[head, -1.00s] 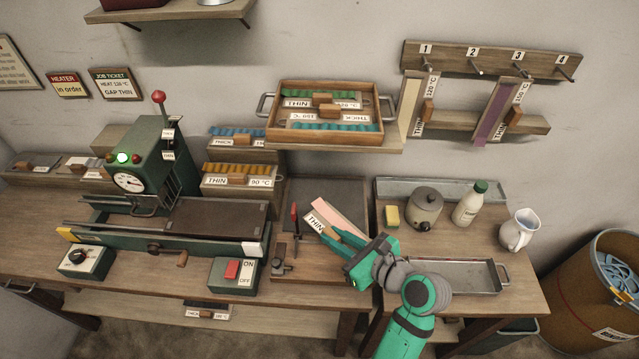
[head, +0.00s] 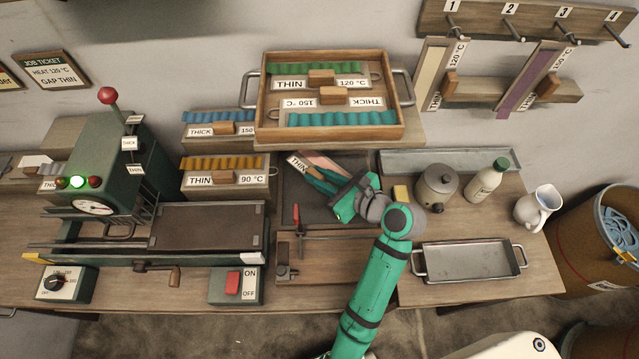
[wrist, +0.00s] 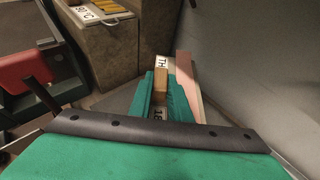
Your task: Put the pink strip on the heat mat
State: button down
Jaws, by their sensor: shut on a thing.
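My gripper (head: 316,180) is shut on the wooden grip (wrist: 161,82) of the pink strip (head: 328,163). The strip has a white THIN label (head: 299,166) and also shows in the wrist view (wrist: 190,84), beyond my green fingers. It is over the back part of a dark grey mat (head: 302,212) on the table; I cannot tell its height. Part of the strip is hidden by my gripper. Left of it is the green machine (head: 90,168) with a dark flat bed (head: 207,226). I cannot tell which dark surface is the heat mat.
A red-handled clamp (head: 296,220) stands on a board before the mat. A wooden tray (head: 262,115) of combs and boxes (head: 228,188) stand behind. A jar (head: 436,187), bottle (head: 487,180), jug (head: 538,206) and empty metal tray (head: 468,262) are right.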

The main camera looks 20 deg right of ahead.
aim_at(320, 196)
jog(key=shift+f, duration=3.15)
jog(key=c, duration=1.6)
grip_release()
jog(key=shift+f, duration=0.15)
jog(key=shift+c, duration=0.2)
jog(key=shift+s+d+r, duration=0.1)
jog(key=shift+s+r, duration=0.05)
jog(key=shift+r, duration=0.1)
jog(key=v, duration=1.1)
jog(key=shift+s+d+r, duration=0.1)
jog(key=shift+s, duration=0.15)
